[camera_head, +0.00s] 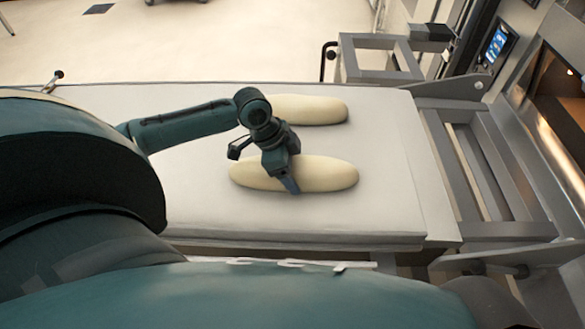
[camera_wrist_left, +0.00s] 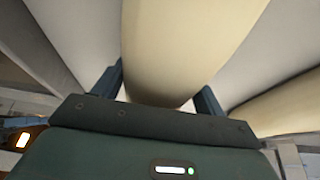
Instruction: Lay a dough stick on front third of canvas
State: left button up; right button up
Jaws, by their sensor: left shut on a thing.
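A pale dough stick (camera_head: 325,173) lies lengthwise across the nearer part of the white canvas (camera_head: 400,210) in the head view. My left gripper (camera_head: 287,183) is shut on this stick near its middle. In the left wrist view the held dough stick (camera_wrist_left: 175,50) runs between the two blue fingers of my left gripper (camera_wrist_left: 160,90). A second dough stick (camera_head: 310,109) lies farther back on the canvas, roughly parallel and apart from the first. Its left part is hidden by my arm. I cannot tell whether the held stick touches the canvas. My right gripper is not in view.
A grey metal frame (camera_head: 480,170) and the oven opening (camera_head: 560,80) with a lit screen (camera_head: 497,42) stand to the right. Another metal frame (camera_head: 375,60) stands behind the canvas. Bare canvas lies in front of the nearer stick.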

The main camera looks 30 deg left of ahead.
pick_arm(q)
jog(key=o, duration=1.3)
jog(key=shift+f, duration=0.1)
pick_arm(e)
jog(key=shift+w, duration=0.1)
pick_arm(q)
jog(key=p+v, duration=0.2)
jog(key=v, duration=1)
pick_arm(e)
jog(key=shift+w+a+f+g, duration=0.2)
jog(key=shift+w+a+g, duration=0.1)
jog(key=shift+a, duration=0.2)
